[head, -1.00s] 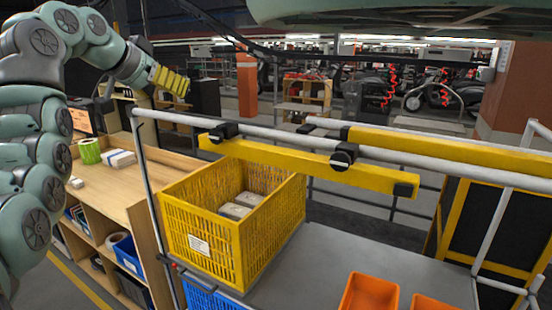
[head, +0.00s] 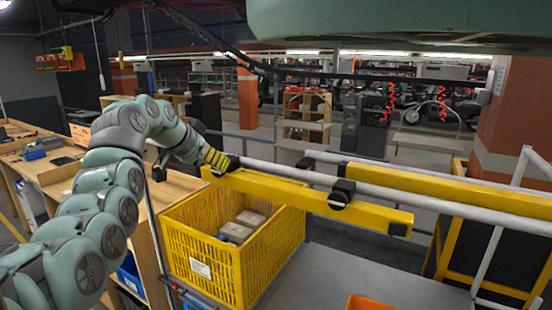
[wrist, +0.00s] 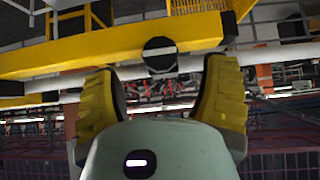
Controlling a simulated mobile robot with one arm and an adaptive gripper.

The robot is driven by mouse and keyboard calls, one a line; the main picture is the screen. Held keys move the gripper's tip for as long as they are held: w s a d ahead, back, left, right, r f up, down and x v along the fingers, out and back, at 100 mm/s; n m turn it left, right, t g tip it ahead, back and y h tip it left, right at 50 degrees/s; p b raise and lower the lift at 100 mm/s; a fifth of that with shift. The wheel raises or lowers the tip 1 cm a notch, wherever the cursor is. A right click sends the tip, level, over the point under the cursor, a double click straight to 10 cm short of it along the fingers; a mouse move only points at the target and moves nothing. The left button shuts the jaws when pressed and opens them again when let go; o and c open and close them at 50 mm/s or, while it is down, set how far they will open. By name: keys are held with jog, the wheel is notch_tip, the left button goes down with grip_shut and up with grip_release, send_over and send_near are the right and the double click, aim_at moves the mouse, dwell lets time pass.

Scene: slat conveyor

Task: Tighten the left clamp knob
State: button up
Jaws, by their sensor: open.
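The left clamp (head: 230,163) is black and sits on the grey rail near the left end of the yellow beam. Its round black knob (wrist: 158,53), with a pale bar across its face, shows in the wrist view. My gripper (head: 217,163) is at the left clamp in the head view and hides part of it. In the wrist view my gripper (wrist: 162,72) has its yellow fingers spread wide. The knob lies between the fingers in the picture, just beyond the tips, with clear space on both sides. Neither finger touches it.
The yellow beam (head: 275,189) hangs along the grey rail (head: 420,197). A second black clamp (head: 342,192) sits further right. A yellow crate (head: 205,257) holding grey blocks stands below on the grey table (head: 340,270). An orange bin (head: 368,302) is at the front.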

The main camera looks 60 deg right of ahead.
jog(key=shift+d+p+x, duration=0.2)
jog(key=shift+p+x, duration=1.3)
jog(key=shift+x, duration=0.05)
jog(key=shift+d+f+p, duration=0.3)
jog(key=shift+f+p, duration=0.1)
jog(key=shift+p, duration=0.1)
jog(key=c, duration=1.2)
jog(key=shift+w+f+b, duration=0.1)
jog(key=shift+f+b, duration=0.05)
jog(key=shift+b, duration=0.15)
